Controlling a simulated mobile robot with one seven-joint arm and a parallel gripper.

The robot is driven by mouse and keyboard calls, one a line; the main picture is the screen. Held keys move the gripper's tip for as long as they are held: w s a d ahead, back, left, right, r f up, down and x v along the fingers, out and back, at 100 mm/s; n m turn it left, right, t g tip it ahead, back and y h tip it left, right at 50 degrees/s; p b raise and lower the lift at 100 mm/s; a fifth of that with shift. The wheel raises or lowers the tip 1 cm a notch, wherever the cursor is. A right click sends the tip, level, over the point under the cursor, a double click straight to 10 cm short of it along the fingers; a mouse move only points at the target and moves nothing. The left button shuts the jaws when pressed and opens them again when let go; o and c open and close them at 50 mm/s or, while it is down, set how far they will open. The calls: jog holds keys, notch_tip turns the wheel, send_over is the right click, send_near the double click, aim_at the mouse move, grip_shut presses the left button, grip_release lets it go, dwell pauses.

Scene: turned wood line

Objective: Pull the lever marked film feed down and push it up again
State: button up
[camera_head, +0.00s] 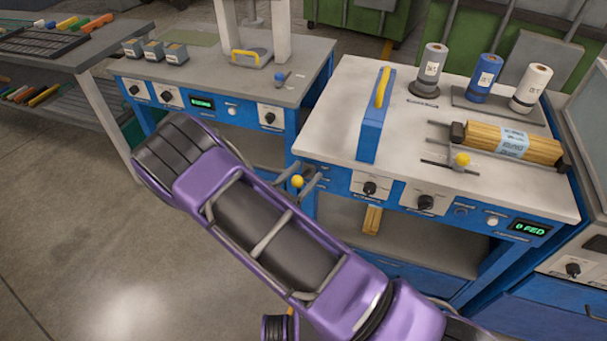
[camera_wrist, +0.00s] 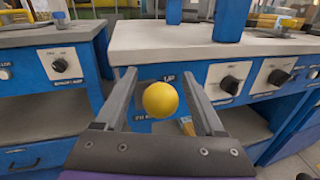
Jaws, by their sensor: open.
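The lever's yellow ball knob (camera_head: 297,181) sticks out from the blue front panel at the left end of the right-hand bench. In the wrist view the knob (camera_wrist: 160,99) lies between my two fingers, with a gap on either side.
Two black rotary knobs (camera_head: 370,188) (camera_head: 425,202) sit right of the lever. A green display (camera_head: 530,229) reads 0 FED. On the benchtop (camera_head: 330,135) stand a blue arch with a yellow handle (camera_head: 383,87), several rolls and a wood bundle (camera_head: 513,145). Another bench (camera_head: 290,80) stands left.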

grip_shut()
dwell(0.3)
dwell(1.1)
